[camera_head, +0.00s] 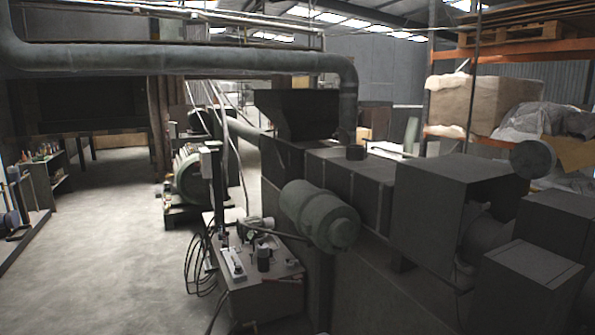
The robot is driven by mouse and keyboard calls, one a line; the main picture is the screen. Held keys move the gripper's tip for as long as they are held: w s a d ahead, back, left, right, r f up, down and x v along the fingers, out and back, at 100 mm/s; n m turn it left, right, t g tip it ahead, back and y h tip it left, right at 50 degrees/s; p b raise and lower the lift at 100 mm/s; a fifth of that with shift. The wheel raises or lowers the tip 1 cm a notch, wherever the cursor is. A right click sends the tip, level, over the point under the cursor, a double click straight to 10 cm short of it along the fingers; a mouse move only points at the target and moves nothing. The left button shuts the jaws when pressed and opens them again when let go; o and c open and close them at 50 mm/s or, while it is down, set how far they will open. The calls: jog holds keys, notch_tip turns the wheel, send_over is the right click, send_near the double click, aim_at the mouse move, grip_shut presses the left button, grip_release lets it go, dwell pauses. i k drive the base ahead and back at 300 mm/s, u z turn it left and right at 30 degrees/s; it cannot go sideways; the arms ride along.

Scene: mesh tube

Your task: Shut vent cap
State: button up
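No part is plainly recognisable as the vent cap. A round grey-green disc (533,158) stands tilted at the upper right edge of a dark box-shaped machine housing (440,205). My gripper is not in view.
A green cylindrical motor (320,215) sits above a small bench (262,285) with tools and hanging cables. A large pipe (180,60) crosses overhead. Orange racking (540,55) with wrapped goods stands at the right. The concrete floor (110,250) at the left is clear.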

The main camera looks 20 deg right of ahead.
aim_at(342, 135)
jog(key=z, duration=0.55)
jog(key=i, duration=1.2)
jog(key=u, duration=0.8)
jog(key=i, duration=1.25)
jog(key=u, duration=0.05)
